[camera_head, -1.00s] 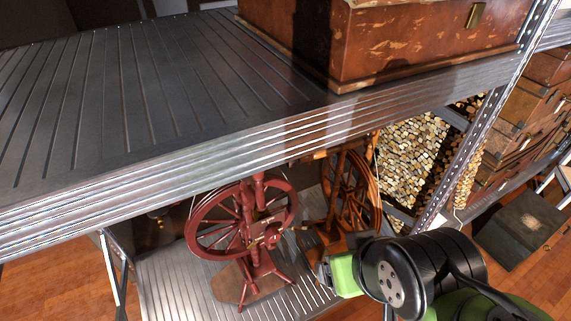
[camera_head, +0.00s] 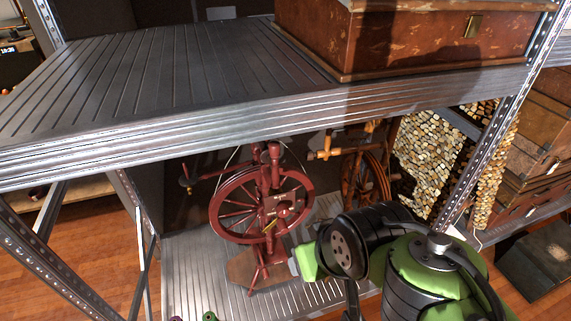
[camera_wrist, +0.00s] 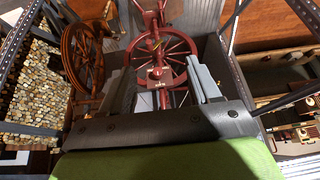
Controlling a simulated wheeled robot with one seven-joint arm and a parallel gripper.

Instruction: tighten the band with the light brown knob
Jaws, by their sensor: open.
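A dark red spinning wheel (camera_head: 225,230) stands on the lower metal shelf; it also shows between my fingers in the wrist view (camera_wrist: 185,47). A brown spinning wheel (camera_head: 349,178) stands behind it to the right, and at the left in the wrist view (camera_wrist: 69,52). A light brown knob-like piece (camera_head: 323,155) shows at the brown wheel's upper left, just under the upper shelf. I cannot make out the bands clearly. My gripper (camera_head: 295,264) is beside the red wheel's lower right in the head view. Its fingers are apart and empty (camera_wrist: 163,88).
The upper shelf (camera_head: 150,95) hangs close above both wheels and bears a worn brown chest (camera_head: 400,40). Small purple and green items (camera_head: 208,316) lie at the bottom edge.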

